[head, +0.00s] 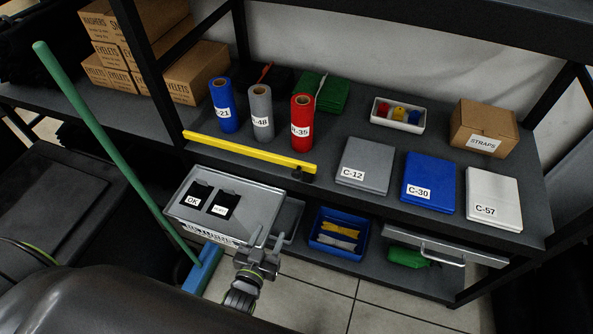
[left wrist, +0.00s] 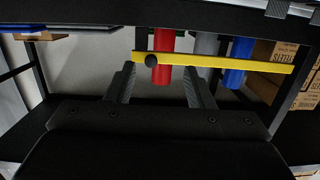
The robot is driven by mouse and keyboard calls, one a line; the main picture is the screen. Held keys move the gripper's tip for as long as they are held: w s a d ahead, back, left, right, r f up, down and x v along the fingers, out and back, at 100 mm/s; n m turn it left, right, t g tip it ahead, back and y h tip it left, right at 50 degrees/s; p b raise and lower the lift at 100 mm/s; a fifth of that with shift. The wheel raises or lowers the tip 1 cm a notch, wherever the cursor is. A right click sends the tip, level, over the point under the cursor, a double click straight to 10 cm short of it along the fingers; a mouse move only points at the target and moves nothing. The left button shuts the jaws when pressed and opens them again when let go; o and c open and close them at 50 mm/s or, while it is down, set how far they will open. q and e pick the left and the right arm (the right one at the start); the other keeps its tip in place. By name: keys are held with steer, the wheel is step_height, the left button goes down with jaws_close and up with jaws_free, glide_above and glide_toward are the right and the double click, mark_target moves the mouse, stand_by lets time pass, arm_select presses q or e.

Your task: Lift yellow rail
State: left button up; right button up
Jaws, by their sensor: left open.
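The yellow rail (head: 248,151) runs along the front edge of the upper shelf, in front of the coloured rolls, with a black knob (head: 303,174) near its right end. In the left wrist view the yellow rail (left wrist: 225,61) crosses the upper part, with the knob (left wrist: 151,60) near its left end. My left gripper (head: 267,240) is open and empty, in front of and below the rail's right part. In the left wrist view my left gripper's fingers (left wrist: 160,85) stand apart, with the rail beyond them. My right gripper is not in view.
Blue (head: 224,106), grey (head: 262,113) and red (head: 302,122) rolls stand behind the rail. Grey (head: 366,162), blue (head: 429,185) and white (head: 493,199) flat cases lie to the right. A grey bin (head: 252,203) and blue bin (head: 328,247) sit below. A green-handled broom (head: 110,145) leans left.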

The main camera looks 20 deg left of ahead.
arm_select(q)
step_height(320, 180, up, 4)
steer(key=w+d+t, duration=0.1)
steer(key=t, duration=0.1)
steer(key=b, duration=0.4)
glide_toward(295, 176)
steer(key=w+b, duration=0.4)
steer(key=w, duration=0.2)
steer(key=shift+w+d+f+b, duration=0.1)
steer(key=shift+w+b, duration=0.9)
steer(key=shift+w, duration=0.1)
steer(key=shift+w+r+b, duration=0.25)
steer(key=shift+w+b, duration=0.05)
steer(key=shift+w, duration=0.2)
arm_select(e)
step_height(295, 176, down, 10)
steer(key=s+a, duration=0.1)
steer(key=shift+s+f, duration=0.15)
arm_select(q)
jaws_close()
